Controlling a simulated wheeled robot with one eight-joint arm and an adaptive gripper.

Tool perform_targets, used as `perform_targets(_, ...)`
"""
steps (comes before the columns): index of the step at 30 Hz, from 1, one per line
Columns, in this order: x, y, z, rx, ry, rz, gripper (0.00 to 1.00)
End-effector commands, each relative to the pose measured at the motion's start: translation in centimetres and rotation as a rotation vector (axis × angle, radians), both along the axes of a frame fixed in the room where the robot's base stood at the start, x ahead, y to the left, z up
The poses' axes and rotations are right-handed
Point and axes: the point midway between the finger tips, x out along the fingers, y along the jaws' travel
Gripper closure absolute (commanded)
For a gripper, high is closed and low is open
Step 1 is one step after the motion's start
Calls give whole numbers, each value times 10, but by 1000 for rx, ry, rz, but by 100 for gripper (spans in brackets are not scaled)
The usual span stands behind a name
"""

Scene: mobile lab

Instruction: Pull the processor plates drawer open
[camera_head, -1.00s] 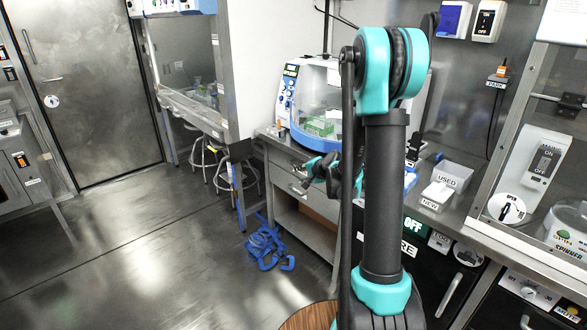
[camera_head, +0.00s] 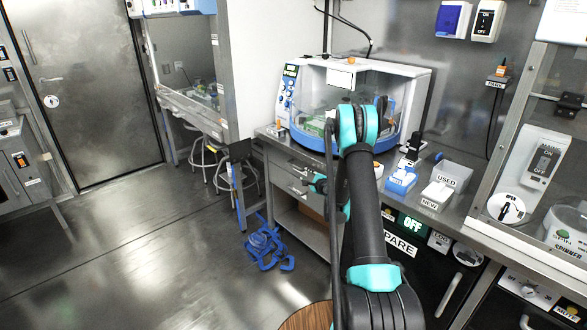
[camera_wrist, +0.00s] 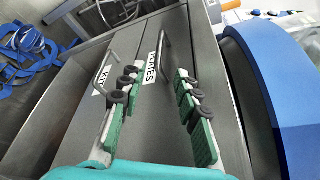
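The processor plates drawer (camera_wrist: 155,105), labelled PLATES, has a grey metal front and looks shut. Its bar handle (camera_wrist: 166,42) stands out between my fingertips in the wrist view. My gripper (camera_wrist: 156,80) is open, with one green-padded finger on each side of that handle; contact is not visible. In the head view my gripper (camera_head: 318,184) is at the drawer fronts under the bench, partly hidden by my arm. The neighbouring drawer, whose label starts with KI (camera_wrist: 100,76), has a similar handle and lies on the left in the wrist view.
A white and blue processor machine (camera_head: 400,78) stands on the bench above the drawers. A blue coiled thing (camera_head: 266,248) lies on the floor left of the bench. Stools (camera_head: 205,155) stand further back. The floor (camera_head: 140,245) at the left is clear.

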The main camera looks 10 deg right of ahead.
Motion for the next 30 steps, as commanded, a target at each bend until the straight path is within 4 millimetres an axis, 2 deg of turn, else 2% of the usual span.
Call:
perform_targets(21,125,42,-29,-2,0,3,68)
perform_targets(25,140,46,-32,-4,0,3,68)
perform_targets(30,148,48,-34,-3,0,1,68)
